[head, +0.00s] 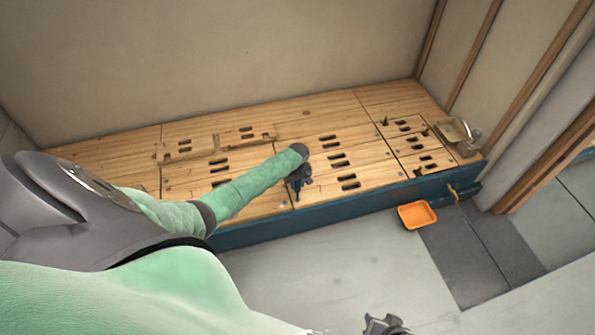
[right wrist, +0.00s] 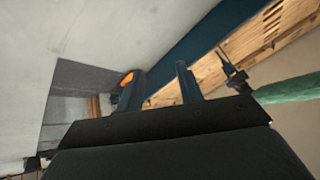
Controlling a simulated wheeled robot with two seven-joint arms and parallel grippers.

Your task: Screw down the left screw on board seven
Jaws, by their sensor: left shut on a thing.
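My left gripper (head: 300,184) is over the front edge of the wooden deck, near a board joint. It is shut on a thin dark tool, perhaps a screwdriver, whose shaft (right wrist: 221,53) shows in the right wrist view pointing at the boards. I cannot tell whether its tip touches a screw. No board number is readable, so I cannot tell which is board seven. The left screw is not distinguishable at this size. My right gripper (right wrist: 160,88) is open and empty, away from the deck; part of it also shows at the bottom of the head view (head: 385,325).
The slotted wooden deck (head: 370,150) has a blue front face (head: 270,231). Small dark upright pieces (head: 386,121) stand on the right boards. A tan tray (head: 457,135) sits at the right end. An orange tray (head: 417,215) lies on the floor.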

